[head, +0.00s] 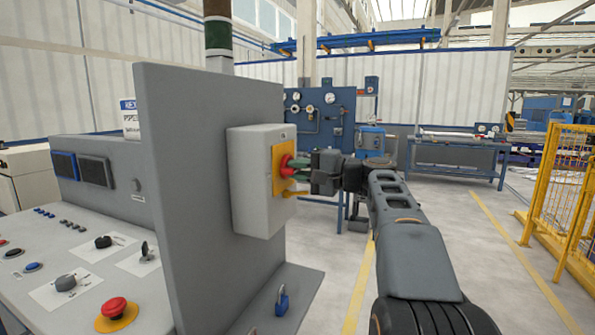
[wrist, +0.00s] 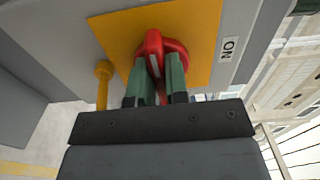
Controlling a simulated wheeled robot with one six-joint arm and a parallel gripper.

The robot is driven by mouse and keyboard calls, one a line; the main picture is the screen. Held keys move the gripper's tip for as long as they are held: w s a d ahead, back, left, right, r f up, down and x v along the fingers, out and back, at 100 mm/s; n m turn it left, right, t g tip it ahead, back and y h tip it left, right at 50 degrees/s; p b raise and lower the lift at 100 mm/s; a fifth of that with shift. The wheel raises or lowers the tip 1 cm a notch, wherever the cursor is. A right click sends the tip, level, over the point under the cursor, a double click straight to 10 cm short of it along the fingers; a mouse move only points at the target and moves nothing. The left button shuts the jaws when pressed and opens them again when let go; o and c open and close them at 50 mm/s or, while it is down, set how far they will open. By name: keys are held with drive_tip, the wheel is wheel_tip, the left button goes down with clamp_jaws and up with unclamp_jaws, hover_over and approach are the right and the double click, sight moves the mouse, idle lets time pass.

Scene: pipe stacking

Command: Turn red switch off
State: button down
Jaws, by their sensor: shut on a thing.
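The red switch (wrist: 153,45) is a rotary knob on a yellow plate (wrist: 205,30). An "ON" label (wrist: 228,47) sits to the right of the plate in the wrist view. In the head view the red switch (head: 284,166) shows on the side of a light grey box (head: 248,180). My gripper (wrist: 158,75) has green fingers on either side of the knob's handle and is shut on it. It also shows in the head view (head: 296,170), reaching in from the right. The fingers partly hide the knob's lower part.
A yellow peg (wrist: 103,85) sticks out beside the plate. The box is fixed to a grey upright panel (head: 190,150) of a console. A blue padlock (head: 281,300) is below the box. The floor to the right is open, up to a yellow fence (head: 560,185).

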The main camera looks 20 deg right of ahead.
drive_tip(key=c, duration=1.1)
unclamp_jaws()
drive_tip(key=v, duration=1.4)
drive_tip(key=shift+a, duration=0.1)
